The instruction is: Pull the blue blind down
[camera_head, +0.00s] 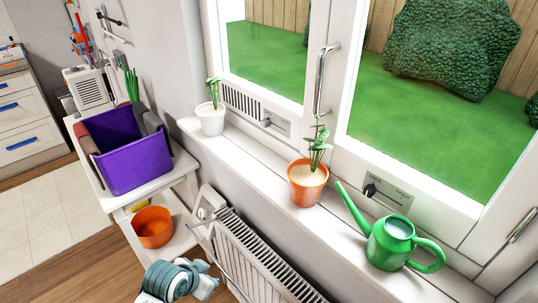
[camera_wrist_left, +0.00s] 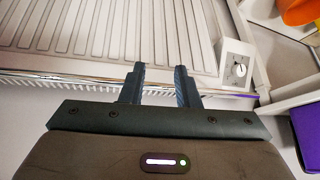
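No blue blind shows in either view; the window (camera_head: 265,55) has bare glass where I see it. My left gripper (camera_head: 178,281) is at the bottom edge of the head view, low beside the radiator. In the left wrist view the two dark fingers of my left gripper (camera_wrist_left: 161,75) stand apart with nothing between them, in front of the radiator (camera_wrist_left: 85,30). A tall metal window handle (camera_head: 325,78) is on the frame. My right gripper is in neither view.
The windowsill (camera_head: 258,172) holds a white pot (camera_head: 211,121), an orange pot (camera_head: 306,186) and a green watering can (camera_head: 391,243). A purple bin (camera_head: 131,160) stands on a white shelf unit with an orange bowl (camera_head: 153,229) below. Floor is clear at left.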

